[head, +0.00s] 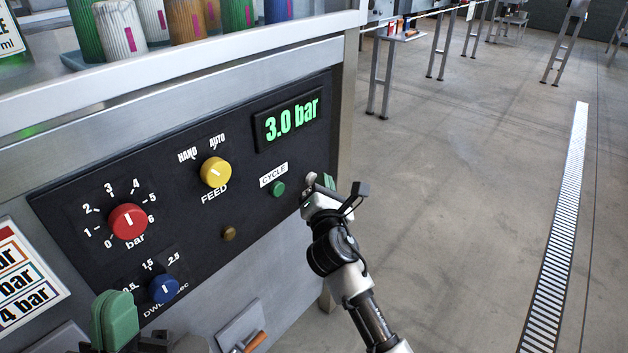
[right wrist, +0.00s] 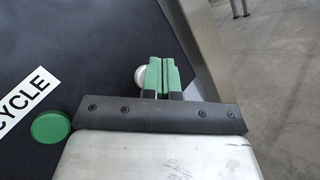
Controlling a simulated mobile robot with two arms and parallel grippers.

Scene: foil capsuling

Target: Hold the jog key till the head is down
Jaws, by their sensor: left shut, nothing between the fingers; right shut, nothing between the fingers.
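The black control panel (head: 180,262) fills the left half of the head view. A pale round key (head: 311,178), likely the jog key, sits at its right end; no label on it is readable. My right gripper (head: 328,181) is shut and empty at this key. In the right wrist view its green fingertips (right wrist: 163,66) overlap the right side of the pale key (right wrist: 140,76); whether they touch or press it I cannot tell. My left gripper (head: 117,296) is shut and empty at the lower left, in front of the panel. The machine's head is not in view.
The green CYCLE button (head: 277,189) is left of my right gripper. A yellow FEED knob (head: 216,172), red bar knob (head: 128,222), blue dwell knob (head: 164,289) and brass button (head: 229,234) share the panel. The display (head: 291,120) reads 3.0 bar. Open floor lies right.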

